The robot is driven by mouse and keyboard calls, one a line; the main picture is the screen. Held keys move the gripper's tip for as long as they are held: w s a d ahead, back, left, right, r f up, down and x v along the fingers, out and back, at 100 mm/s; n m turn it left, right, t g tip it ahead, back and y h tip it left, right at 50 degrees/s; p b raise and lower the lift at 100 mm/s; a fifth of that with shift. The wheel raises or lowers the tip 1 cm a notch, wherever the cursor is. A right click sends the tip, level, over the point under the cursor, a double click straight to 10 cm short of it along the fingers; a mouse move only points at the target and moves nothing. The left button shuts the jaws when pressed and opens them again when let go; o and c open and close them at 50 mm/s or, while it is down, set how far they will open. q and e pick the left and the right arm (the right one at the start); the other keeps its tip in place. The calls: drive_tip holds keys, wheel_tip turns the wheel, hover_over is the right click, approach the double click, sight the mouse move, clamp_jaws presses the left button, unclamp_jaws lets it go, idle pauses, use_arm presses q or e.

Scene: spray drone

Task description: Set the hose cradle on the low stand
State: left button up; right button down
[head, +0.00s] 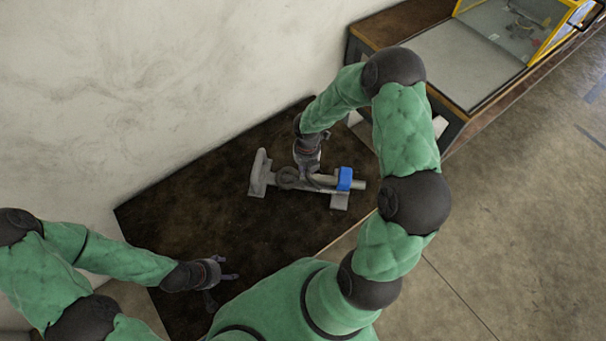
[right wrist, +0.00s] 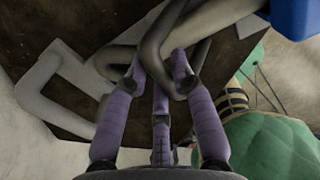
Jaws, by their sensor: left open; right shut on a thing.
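The hose cradle (head: 258,174) is a pale grey frame with a thick bar, a dark loop and a blue band (head: 345,179) near its right end. It shows over the dark, low stand (head: 200,220); I cannot tell whether it touches the top. My right gripper (head: 305,172) is shut on the cradle near its loop. In the right wrist view, my right gripper (right wrist: 160,75) has its fingers at the dark loop, with the cradle's grey frame (right wrist: 58,75) to the left. My left gripper (head: 232,268) is open and empty over the stand's near left part.
A pale wall (head: 130,90) runs along the stand's back. A long wooden bench (head: 455,60) with a grey top and a yellow-framed case (head: 515,25) stands at the upper right. The stand's middle and left are bare. Concrete floor (head: 510,220) lies to the right.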

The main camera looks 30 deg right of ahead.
use_arm(q)
drive_tip(key=shift+f+b, duration=0.3)
drive_tip(key=shift+f, duration=0.15)
use_arm(e)
drive_tip(key=shift+w+a+f, duration=0.1)
drive_tip(key=shift+w+f, duration=0.7)
use_arm(q)
wheel_tip(320, 180, down, 2)
drive_tip(key=shift+f+b, duration=0.15)
drive_tip(key=shift+b, duration=0.95)
use_arm(e)
wheel_tip(320, 180, down, 4)
drive_tip(key=shift+w+r, duration=0.15)
drive_tip(key=shift+r, duration=0.1)
drive_tip(key=c, duration=1)
unclamp_jaws()
drive_tip(key=shift+c, duration=0.2)
